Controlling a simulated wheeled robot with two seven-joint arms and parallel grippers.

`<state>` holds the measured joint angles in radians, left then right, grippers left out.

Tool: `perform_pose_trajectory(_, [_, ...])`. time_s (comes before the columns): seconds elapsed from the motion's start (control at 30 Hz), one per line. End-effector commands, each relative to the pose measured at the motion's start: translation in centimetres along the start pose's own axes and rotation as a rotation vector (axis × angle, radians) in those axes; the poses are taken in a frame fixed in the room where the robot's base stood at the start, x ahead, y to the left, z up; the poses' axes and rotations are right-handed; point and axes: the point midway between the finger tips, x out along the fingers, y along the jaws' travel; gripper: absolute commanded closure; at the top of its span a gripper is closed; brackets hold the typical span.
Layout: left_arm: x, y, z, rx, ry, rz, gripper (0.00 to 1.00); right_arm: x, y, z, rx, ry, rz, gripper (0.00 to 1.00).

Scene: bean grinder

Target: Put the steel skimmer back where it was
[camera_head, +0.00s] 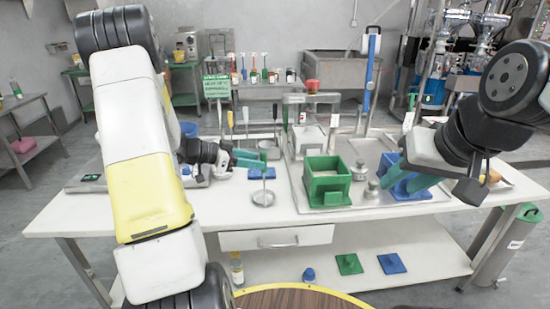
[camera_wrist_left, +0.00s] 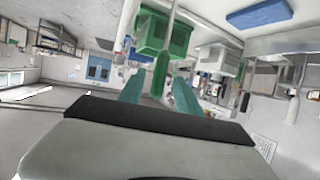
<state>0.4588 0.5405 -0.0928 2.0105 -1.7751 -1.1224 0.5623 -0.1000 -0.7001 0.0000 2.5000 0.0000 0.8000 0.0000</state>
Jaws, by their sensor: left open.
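The steel skimmer shows in the head view as a round shiny disc (camera_head: 263,198) at the front of the white table, with a thin upright rod above it. I cannot tell whether the disc touches the table. My left gripper (camera_head: 250,158) is open, its teal fingers level with the upper part of the rod; they look very close to it.
A green box (camera_head: 327,183) stands on the steel tray (camera_head: 445,200), right of the skimmer. Small steel weights (camera_head: 371,190) stand beside it. A blue block (camera_head: 261,173) lies behind the skimmer. Several upright tools stand farther back. The white table's front left (camera_head: 75,215) is clear.

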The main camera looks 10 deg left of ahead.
Motion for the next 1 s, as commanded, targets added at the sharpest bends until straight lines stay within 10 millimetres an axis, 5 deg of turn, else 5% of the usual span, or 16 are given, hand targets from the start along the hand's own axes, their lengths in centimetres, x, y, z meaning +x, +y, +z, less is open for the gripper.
perform_pose_trajectory(0.2, [-4.2, -0.1, 0.0, 0.0, 0.0, -0.001, 0.59, 0.0, 0.0, 0.0, 0.0, 0.0, 0.0, 0.64])
perform_pose_trajectory(0.43, [-5.8, -0.6, -0.9, 0.016, -0.005, -0.034, 0.59, 0.0, 0.0, 0.0, 0.0, 0.0, 0.0, 0.64])
perform_pose_trajectory(0.6, [-6.3, -4.4, -7.1, 0.098, -0.05, -0.316, 0.59, 0.0, 0.0, 0.0, 0.0, 0.0, 0.0, 0.64])
perform_pose_trajectory(0.73, [-9.3, -6.2, -13.3, 0.091, -0.11, -0.63, 0.59, 0.0, 0.0, 0.0, 0.0, 0.0, 0.0, 0.64])
perform_pose_trajectory(0.87, [-13.3, -3.7, -16.3, -0.039, -0.183, -0.853, 0.59, 0.0, 0.0, 0.0, 0.0, 0.0, 0.0, 0.64])
perform_pose_trajectory(1.0, [-16.1, 3.5, -15.9, -0.265, -0.28, -0.931, 0.59, 0.0, 0.0, 0.0, 0.0, 0.0, 0.0, 0.64])
